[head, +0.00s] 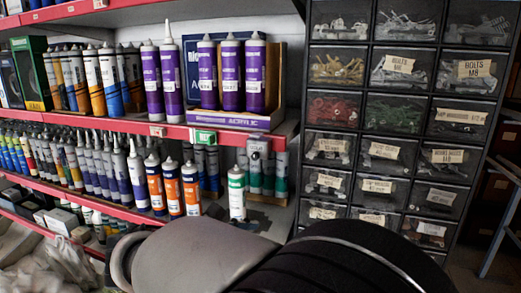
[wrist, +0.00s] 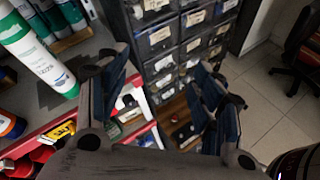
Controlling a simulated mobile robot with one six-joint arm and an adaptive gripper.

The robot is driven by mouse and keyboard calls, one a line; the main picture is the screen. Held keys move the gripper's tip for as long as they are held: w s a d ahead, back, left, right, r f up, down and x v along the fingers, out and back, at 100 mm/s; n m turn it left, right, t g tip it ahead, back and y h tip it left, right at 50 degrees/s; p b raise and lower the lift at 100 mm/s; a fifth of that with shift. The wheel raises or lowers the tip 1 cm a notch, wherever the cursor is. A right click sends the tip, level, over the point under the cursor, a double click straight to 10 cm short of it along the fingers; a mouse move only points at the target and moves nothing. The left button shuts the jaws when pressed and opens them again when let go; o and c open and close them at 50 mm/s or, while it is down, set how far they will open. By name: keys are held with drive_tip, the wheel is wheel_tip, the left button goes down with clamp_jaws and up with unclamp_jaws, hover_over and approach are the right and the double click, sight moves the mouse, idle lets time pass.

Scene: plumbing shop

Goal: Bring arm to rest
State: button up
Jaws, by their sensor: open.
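My gripper (wrist: 165,105) shows in the wrist view with its two dark fingers wide apart and nothing between them. It hangs beside the front edge of the red-trimmed shelf. In the head view a large grey and black part of my arm fills the bottom middle, and the gripper's fingers are not visible there. A white and green tube (head: 236,194) stands upright on the lower shelf; a white and green tube also shows at the upper left of the wrist view (wrist: 37,58), left of my gripper and apart from it.
Red-edged shelves (head: 75,122) with several sealant tubes fill the left. A black drawer cabinet (head: 392,125) with labelled bins stands at the right. In the wrist view, tiled floor (wrist: 265,90) is open on the right, with a dark chair (wrist: 300,50) at the edge.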

drive_tip(key=s+d+f+m+g+y, duration=0.2)
drive_tip(key=s+d+m+g+y, duration=0.25)
drive_tip(key=s+d+m, duration=0.95)
drive_tip(key=s+f+m+y, duration=0.1)
drive_tip(key=s+m+y, duration=0.1)
drive_tip(key=s+m, duration=0.2)
drive_tip(key=s+d+f+m+y, duration=0.1)
drive_tip(key=s+f+m+y, duration=0.1)
drive_tip(key=s, duration=0.4)
drive_tip(key=shift+d+f+m+t+y, duration=0.3)
drive_tip(key=shift+m+t+y, duration=0.15)
drive_tip(key=shift+m+y, duration=0.55)
